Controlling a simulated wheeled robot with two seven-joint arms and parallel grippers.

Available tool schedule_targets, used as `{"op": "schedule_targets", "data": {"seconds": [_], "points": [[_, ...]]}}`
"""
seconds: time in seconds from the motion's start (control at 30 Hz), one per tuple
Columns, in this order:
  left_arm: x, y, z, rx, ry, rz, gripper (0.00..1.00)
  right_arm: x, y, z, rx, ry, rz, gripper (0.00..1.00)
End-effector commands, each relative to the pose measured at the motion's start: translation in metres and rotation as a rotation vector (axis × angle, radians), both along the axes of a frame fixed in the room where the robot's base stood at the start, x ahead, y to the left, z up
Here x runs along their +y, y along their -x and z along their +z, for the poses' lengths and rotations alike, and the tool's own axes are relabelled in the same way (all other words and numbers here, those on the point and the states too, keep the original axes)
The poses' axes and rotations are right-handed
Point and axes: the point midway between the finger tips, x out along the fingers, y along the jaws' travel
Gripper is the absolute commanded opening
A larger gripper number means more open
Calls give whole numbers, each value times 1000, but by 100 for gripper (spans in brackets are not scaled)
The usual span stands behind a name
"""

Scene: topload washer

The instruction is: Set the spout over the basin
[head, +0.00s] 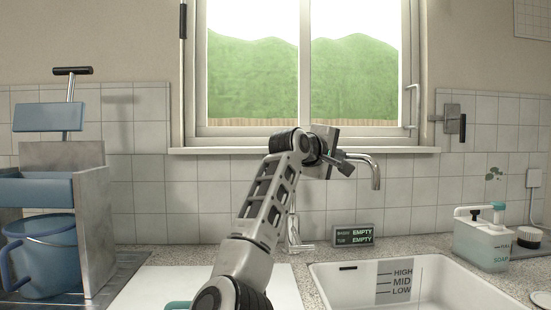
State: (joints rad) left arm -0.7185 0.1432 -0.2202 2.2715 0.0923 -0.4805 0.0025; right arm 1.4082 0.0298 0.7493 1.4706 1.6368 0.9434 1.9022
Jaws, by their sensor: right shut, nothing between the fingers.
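The metal spout (376,170) bends down at its right end, in front of the tiled wall. In the picture its tip is above the back part of the white basin (440,275); I cannot tell how far out over the basin it reaches. My right gripper (346,164) is shut and empty, close to the left part of the spout; whether it touches is unclear. My right arm and gripper hide the spout's left end and much of its base. The basin shows HIGH, MID and LOW marks and looks empty. My left gripper is not in view.
A small display (352,235) reads EMPTY for basin and tub. A soap dispenser (484,240) stands right of the basin. A flat white panel (150,285) lies left of it. A rack (95,220) with a blue bucket (40,262) stands at far left. The window sill (400,150) is behind.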

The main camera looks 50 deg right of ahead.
Motion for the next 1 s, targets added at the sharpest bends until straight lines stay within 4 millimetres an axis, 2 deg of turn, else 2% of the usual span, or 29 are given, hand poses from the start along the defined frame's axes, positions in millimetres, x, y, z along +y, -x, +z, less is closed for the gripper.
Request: {"op": "schedule_targets", "data": {"seconds": [0.47,0.57,0.7,1.0], "points": [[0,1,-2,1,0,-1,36,3,1,0,-1,1,-1,0],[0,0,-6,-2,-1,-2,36,12,2,1,-4,1,-2,0],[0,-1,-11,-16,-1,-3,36,36,9,5,-4,1,-9,0],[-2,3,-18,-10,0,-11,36,80,60,16,-6,0,-11,0]]}}
